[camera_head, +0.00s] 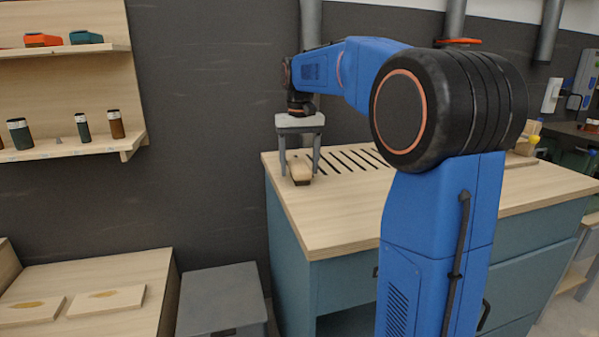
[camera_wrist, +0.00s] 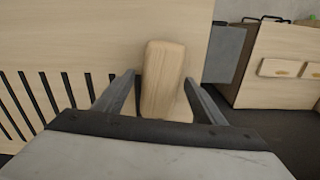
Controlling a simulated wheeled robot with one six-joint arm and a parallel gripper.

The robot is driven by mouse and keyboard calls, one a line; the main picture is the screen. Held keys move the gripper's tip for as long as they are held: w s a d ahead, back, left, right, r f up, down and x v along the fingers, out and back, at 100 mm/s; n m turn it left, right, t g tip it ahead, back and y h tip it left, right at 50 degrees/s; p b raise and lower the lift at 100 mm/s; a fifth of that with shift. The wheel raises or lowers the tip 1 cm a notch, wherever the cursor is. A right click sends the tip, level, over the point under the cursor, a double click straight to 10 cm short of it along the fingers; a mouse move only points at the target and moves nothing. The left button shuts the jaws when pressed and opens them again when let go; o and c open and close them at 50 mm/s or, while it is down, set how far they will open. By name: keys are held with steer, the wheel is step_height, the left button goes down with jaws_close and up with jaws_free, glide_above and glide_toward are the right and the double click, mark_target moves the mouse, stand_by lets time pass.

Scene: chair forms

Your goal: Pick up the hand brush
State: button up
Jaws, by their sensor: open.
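The hand brush (camera_head: 300,171) lies on the workbench top near its left end, a pale wooden block with a dark underside in the head view. In the wrist view the brush's wooden back (camera_wrist: 163,80) points away from my gripper, and its near end lies between the two fingers. My gripper (camera_head: 299,178) points straight down over the brush with its fingers apart, one on each side. In the wrist view the fingers (camera_wrist: 161,92) are open, and I cannot tell whether either touches the wood. The bristles are mostly hidden beneath the block.
The workbench (camera_head: 330,225) has a row of dark slots (camera_head: 350,160) right of the brush; its left edge is close to the brush. A wall shelf (camera_head: 75,148) with several small bottles is at left. A grey bin (camera_head: 222,295) stands below, beside a low wooden table (camera_head: 120,270).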

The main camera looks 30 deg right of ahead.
mark_target(300, 163)
steer(key=c, duration=1.2)
step_height(300, 163, up, 10)
steer(key=o, duration=0.6)
steer(key=shift+c, duration=0.2)
steer(key=c, duration=0.4)
